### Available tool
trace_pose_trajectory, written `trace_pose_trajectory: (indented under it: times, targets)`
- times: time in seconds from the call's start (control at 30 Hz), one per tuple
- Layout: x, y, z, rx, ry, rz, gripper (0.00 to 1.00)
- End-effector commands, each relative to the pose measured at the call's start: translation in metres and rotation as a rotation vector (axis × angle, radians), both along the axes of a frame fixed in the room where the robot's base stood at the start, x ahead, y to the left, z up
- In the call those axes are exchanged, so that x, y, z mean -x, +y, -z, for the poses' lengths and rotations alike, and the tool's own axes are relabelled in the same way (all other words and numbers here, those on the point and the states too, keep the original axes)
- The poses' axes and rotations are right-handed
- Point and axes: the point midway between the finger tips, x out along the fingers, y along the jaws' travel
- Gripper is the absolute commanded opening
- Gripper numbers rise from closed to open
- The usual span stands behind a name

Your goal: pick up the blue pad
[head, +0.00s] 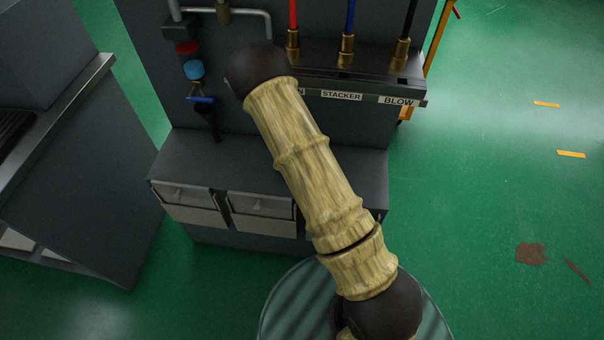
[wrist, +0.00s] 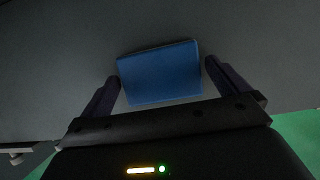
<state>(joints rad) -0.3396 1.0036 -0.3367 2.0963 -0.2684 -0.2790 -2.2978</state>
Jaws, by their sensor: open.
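The blue pad (wrist: 160,74) shows in the wrist view as a flat, roughly rectangular block, slightly tilted in the picture. It lies against a dark grey surface. My gripper (wrist: 163,72) is open, with one dark finger to the left of the pad and one to the right. The pad appears between the fingers, with a small gap on each side; I cannot tell how far down the fingers reach beside it. In the head view I make out neither the pad nor my gripper; my arm covers the middle of the picture.
In the head view a grey cabinet (head: 170,155) with two front drawers (head: 262,204) stands ahead. A panel above carries valves and hoses over a label strip (head: 341,95). A grey console (head: 85,150) stands at left. Green floor (head: 490,200) is open at right.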

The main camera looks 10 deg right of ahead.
Motion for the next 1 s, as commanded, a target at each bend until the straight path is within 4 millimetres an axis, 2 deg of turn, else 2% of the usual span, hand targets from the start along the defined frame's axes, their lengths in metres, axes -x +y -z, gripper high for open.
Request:
trace_pose_trajectory:
  times: [0.47,0.63,0.87,1.0]
  targets:
    - [-0.0001,0.0004,-0.0009,0.0,-0.001,0.0,1.0]
    - [-0.0001,0.0004,-0.0009,0.0,-0.001,0.0,0.67]
    - [-0.0002,0.0004,-0.0014,0.0,-0.001,0.0,0.67]
    - [-0.0008,0.0007,-0.0088,-0.001,-0.003,-0.001,0.67]
